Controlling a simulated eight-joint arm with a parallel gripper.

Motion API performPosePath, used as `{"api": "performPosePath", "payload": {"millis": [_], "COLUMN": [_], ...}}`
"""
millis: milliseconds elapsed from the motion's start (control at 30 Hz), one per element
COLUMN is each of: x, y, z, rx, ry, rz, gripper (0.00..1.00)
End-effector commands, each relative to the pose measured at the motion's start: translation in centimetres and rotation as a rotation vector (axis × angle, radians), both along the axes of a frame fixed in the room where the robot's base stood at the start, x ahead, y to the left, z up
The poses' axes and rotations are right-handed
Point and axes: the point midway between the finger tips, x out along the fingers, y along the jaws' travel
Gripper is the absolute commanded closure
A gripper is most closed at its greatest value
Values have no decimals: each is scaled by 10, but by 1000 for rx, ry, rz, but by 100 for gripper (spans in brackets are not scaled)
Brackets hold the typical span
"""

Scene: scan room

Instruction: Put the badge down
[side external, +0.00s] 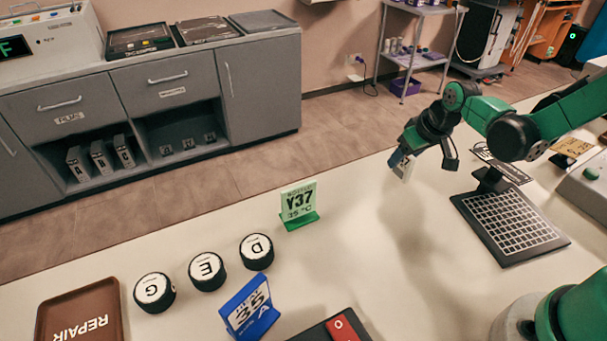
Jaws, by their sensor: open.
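No thing in view is clearly marked as a badge. A green card reading Y37 (298,204) stands upright in a green base at the middle of the table. A blue card stand reading 35 (249,309) is nearer the front, tilted in the picture. My gripper (401,166) is open above the table, to the right of and beyond the green card, clear of both cards. Its fingertips are small here, and I see nothing clearly held between them.
Three black round knobs lettered G (154,291), E (207,271) and D (257,251) stand in a row. A brown REPAIR tray (52,323) is at the front left. The table between the green card and keyboard is clear.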

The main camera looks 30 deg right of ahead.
Motion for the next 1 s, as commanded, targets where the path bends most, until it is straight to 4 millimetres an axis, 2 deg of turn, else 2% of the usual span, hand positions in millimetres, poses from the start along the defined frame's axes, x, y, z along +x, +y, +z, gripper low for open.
{"api": "performPosePath", "payload": {"millis": [167,800,1000], "x": [-4,-40,-46], "y": [0,0,1], "z": [13,98,111], "rx": [0,0,0], "ry": [0,0,-2], "rz": [0,-1,0], "gripper": [51,51,51]}}
